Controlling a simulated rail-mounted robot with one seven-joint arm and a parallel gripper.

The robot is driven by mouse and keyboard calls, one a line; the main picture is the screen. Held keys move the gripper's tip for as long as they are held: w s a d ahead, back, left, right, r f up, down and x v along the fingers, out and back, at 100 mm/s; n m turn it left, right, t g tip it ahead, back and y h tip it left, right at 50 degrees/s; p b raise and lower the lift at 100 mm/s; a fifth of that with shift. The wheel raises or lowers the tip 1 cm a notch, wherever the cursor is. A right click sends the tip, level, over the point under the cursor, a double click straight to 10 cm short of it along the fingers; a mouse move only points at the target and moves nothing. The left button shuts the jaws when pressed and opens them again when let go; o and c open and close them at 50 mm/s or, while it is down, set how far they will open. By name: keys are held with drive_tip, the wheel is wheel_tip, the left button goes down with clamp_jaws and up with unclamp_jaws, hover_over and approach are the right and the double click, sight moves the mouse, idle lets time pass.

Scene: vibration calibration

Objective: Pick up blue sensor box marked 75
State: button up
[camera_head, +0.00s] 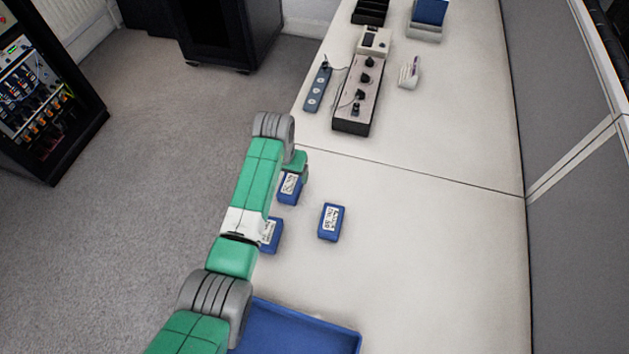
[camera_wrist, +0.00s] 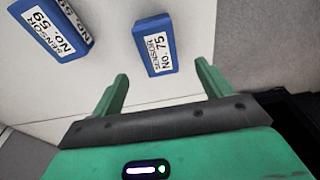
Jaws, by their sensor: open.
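The blue sensor box marked 75 (camera_wrist: 156,45) lies label up on the white table in the wrist view, just beyond my fingertips and roughly between their lines. My gripper (camera_wrist: 162,73) is open and empty, its two green fingers apart, not around the box. In the head view the box closest to my gripper (camera_head: 296,164) appears to be this one (camera_head: 290,188), near the table's left edge. Its label is too small to read there. My arm hides part of the gripper.
A blue box marked 59 (camera_wrist: 52,28) lies to the left in the wrist view. Another blue box (camera_head: 271,234) is partly behind my arm. A blue tray (camera_head: 300,330) is at the front. A black-and-grey device (camera_head: 358,95) stands farther back. The table's right side is clear.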

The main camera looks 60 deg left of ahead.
sight(290, 184)
drive_tip(key=shift+s+a+f+b, duration=0.15)
drive_tip(key=shift+f+b, duration=0.6)
drive_tip(key=shift+f, duration=0.75)
drive_tip(key=shift+w+a+f+b, duration=0.15)
drive_tip(key=shift+f+b, duration=0.25)
drive_tip(key=shift+f, duration=0.45)
drive_tip(key=shift+w+d+f+b, duration=0.1)
drive_tip(key=shift+w+f+b, duration=0.1)
drive_tip(key=shift+f+b, duration=0.45)
drive_tip(key=shift+w+a+f+b, duration=0.1)
drive_tip(key=shift+w+f+b, duration=0.1)
drive_tip(key=shift+f, duration=0.85)
drive_tip(key=shift+f, duration=0.25)
drive_tip(key=c, duration=1.1)
